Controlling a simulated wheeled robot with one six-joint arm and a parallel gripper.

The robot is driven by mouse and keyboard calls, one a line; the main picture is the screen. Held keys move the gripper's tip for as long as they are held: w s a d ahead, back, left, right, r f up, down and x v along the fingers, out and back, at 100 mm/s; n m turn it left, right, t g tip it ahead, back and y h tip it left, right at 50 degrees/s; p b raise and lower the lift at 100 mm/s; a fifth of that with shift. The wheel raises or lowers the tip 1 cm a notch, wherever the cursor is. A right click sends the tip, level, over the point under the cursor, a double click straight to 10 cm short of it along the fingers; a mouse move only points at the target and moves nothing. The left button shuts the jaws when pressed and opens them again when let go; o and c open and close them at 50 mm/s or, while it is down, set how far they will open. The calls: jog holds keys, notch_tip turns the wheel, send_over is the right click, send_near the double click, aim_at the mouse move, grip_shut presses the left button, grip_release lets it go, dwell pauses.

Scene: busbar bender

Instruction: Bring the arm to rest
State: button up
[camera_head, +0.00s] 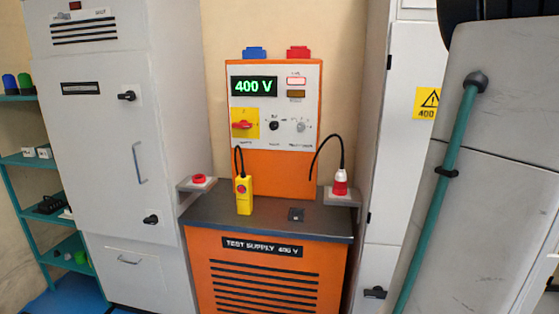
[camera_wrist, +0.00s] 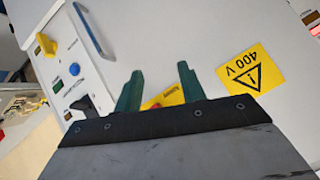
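My gripper (camera_wrist: 160,72) shows in the wrist view as two green fingers in front of a white cabinet face (camera_wrist: 190,32). The fingers stand apart with an empty gap. A yellow and red patch (camera_wrist: 168,98) shows behind and between them; its nature is unclear. A yellow 400 V warning label (camera_wrist: 252,70) is on the cabinet to the right of the fingers. My arm (camera_head: 500,170) fills the right side of the head view, a large grey link with a green hose. My gripper is outside the head view.
An orange test supply (camera_head: 270,250) reading 400 V stands in the middle, with a yellow pendant (camera_head: 243,195) and a red-white plug (camera_head: 340,183). Grey cabinets (camera_head: 120,190) flank it. Teal shelves (camera_head: 45,160) are at far left.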

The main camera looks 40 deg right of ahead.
jog(key=w+a+f+n+g+y, duration=0.1)
jog(key=w+a+f+y, duration=0.15)
jog(key=w+a, duration=0.45)
jog(key=w+a+f+g+y, duration=0.15)
jog(key=a+f, duration=0.25)
jog(key=a, duration=0.7)
jog(key=w+a+f+n+g+y, duration=0.1)
jog(key=w+a+f+y, duration=0.2)
jog(key=w+a, duration=0.45)
jog(key=s+a+f+n+g, duration=0.1)
jog(key=a+n, duration=0.4)
jog(key=a, duration=0.9)
jog(key=s+a+f+n+g, duration=0.2)
jog(key=s+a+n, duration=0.3)
jog(key=a, duration=0.9)
jog(key=shift+a+f+n+h, duration=0.15)
jog(key=shift+f+n+h, duration=0.2)
jog(key=shift+f, duration=0.25)
jog(key=shift+g, duration=0.35)
jog(key=shift+c, duration=0.4)
